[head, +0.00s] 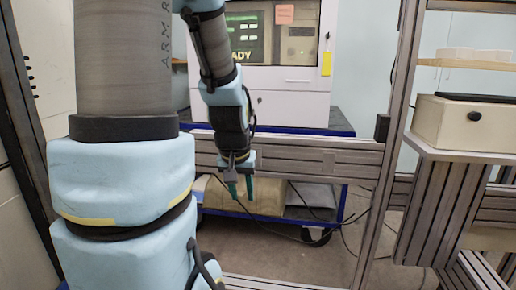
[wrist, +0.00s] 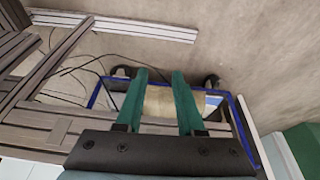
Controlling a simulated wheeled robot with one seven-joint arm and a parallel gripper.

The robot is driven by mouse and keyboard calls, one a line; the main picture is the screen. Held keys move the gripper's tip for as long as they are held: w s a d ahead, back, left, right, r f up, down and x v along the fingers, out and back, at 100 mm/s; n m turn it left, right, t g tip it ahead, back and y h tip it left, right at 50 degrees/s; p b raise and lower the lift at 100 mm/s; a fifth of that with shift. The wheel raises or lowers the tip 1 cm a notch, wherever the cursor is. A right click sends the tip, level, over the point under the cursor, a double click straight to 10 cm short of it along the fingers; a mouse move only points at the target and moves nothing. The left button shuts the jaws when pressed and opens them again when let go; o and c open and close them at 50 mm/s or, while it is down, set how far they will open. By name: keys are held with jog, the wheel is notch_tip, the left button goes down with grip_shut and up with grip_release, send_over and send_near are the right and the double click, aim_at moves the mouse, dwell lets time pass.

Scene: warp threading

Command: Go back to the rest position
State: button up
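My gripper (head: 241,190) hangs down from my arm near the middle of the head view, its green fingers pointing at the floor. In the wrist view its two green fingers (wrist: 159,78) stand apart with a gap between them. Nothing is held between them. In the head view the gripper hangs in front of the lower part of a blue-edged cart (head: 340,131), close to an aluminium cross rail (head: 310,156). I cannot tell the exact distance between gripper and rail.
A white machine (head: 290,105) with a screen stands on the cart. An aluminium upright (head: 388,130) stands right of it. A beige box (head: 465,121) sits on a shelf at right. Cables (head: 300,238) lie on the floor. Some floor below the gripper is clear.

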jog(key=s+a+f+g, duration=0.2)
jog(key=s+a, duration=0.1)
jog(key=s, duration=0.4)
notch_tip(320, 180, up, 23)
jog(key=p, duration=2.2)
jog(key=shift+w+d, duration=0.15)
jog(key=shift+w, duration=0.2)
